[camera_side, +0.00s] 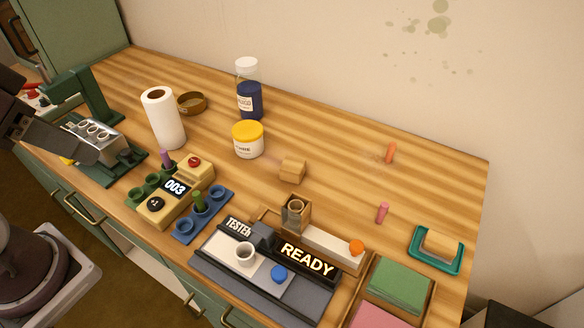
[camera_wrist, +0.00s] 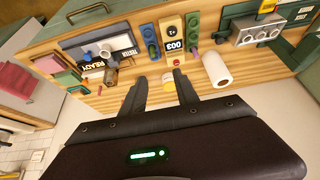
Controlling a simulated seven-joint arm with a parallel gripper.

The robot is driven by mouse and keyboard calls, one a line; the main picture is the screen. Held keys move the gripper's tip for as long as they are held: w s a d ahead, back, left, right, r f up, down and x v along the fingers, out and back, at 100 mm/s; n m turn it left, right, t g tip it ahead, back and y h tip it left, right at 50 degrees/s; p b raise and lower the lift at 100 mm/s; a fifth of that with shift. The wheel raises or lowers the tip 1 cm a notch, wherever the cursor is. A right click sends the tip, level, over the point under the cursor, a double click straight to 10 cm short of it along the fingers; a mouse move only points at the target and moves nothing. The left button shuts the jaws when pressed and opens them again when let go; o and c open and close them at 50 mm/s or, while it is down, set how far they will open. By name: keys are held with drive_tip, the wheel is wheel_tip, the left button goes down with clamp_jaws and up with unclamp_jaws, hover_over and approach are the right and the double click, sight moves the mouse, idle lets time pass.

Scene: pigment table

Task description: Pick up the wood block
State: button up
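The wood block (camera_side: 292,170) is a small tan block on the wooden tabletop in the side view. It sits near the middle, to the right of the yellow-lidded jar, with clear tabletop around it. I cannot make it out in the wrist view, where a finger may hide it. My gripper (camera_wrist: 160,82) shows two dark fingers spread apart with nothing held between them. In the side view, a dark part of my arm enters at the left edge, well away from the block.
A yellow-lidded jar (camera_side: 248,141), blue bottle (camera_side: 249,101) and paper roll (camera_side: 163,120) stand left of the block. The tester (camera_side: 262,262) and a wooden holder (camera_side: 295,213) are in front. A teal tray (camera_side: 418,256) is at right. The tabletop right of the block is mostly free.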

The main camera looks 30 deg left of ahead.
drive_tip(key=o, duration=0.8)
drive_tip(key=shift+c, duration=0.2)
drive_tip(key=m+g, duration=0.6)
drive_tip(key=m, duration=1)
hover_over(293, 164)
wheel_tip(293, 164, down, 19)
drive_tip(key=shift+d+f, duration=0.1)
drive_tip(key=shift+d, duration=0.05)
drive_tip(key=f, duration=0.7)
drive_tip(key=shift+a, duration=0.2)
